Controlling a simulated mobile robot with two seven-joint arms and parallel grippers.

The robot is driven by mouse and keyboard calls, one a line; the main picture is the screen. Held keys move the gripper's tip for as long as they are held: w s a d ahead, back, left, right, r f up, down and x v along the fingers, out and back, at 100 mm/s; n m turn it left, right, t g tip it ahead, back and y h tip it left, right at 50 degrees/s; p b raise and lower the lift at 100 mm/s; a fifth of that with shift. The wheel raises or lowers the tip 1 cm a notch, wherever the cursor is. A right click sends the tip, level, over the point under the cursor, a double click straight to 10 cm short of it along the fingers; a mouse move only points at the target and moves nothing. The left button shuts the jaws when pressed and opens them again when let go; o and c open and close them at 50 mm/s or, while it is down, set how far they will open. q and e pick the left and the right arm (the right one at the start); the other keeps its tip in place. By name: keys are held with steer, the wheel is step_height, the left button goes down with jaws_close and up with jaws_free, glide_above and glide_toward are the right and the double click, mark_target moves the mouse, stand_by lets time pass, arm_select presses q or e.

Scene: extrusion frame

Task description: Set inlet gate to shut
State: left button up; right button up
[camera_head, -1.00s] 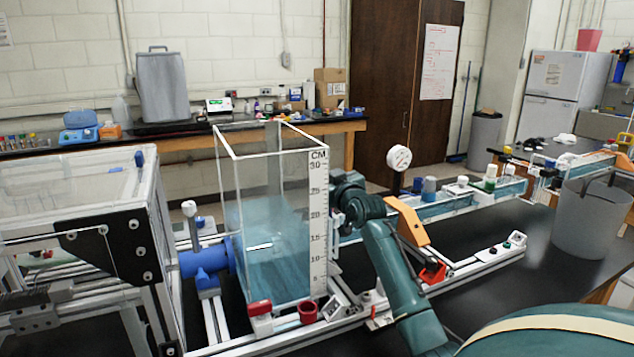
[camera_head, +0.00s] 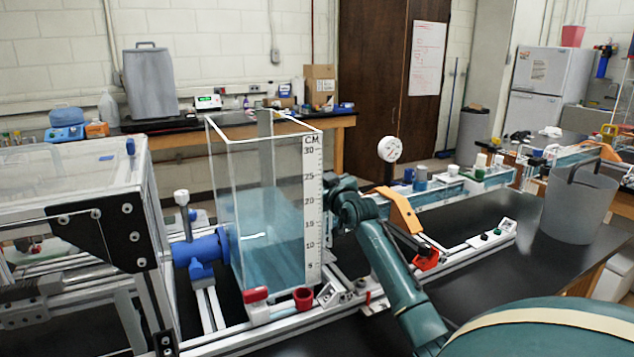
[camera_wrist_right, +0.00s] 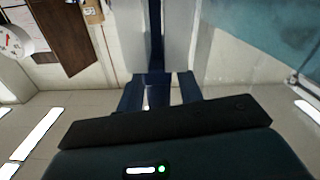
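A clear tank (camera_head: 225,185) with a centimetre scale (camera_head: 312,210) stands in the middle of the head view, with bluish water low in it. A grey upright strip (camera_head: 266,150) shows through its far side; I cannot tell whether it is the inlet gate. A blue valve fitting (camera_head: 200,250) with a grey handle sits left of the tank. My right arm reaches up beside the tank's right edge; its gripper is hidden there. In the right wrist view, my right gripper (camera_wrist_right: 160,90) has blue fingers below a dark blue upright bar (camera_wrist_right: 156,35) between pale panels. Whether they grip anything is unclear. My left gripper is not in view.
A long flume (camera_head: 460,190) runs right from behind my arm, with a round gauge (camera_head: 390,149) above it. A grey bucket (camera_head: 578,210) stands at right on the black bench. A clear-walled framed box (camera_head: 75,190) fills the left. Bare black bench (camera_head: 480,265) lies front right.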

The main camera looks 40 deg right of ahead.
steer(key=shift+r, duration=0.1)
steer(key=b+v, duration=0.1)
steer(key=v, duration=1.2)
steer(key=shift+b, duration=0.35)
steer(key=shift+s, duration=0.1)
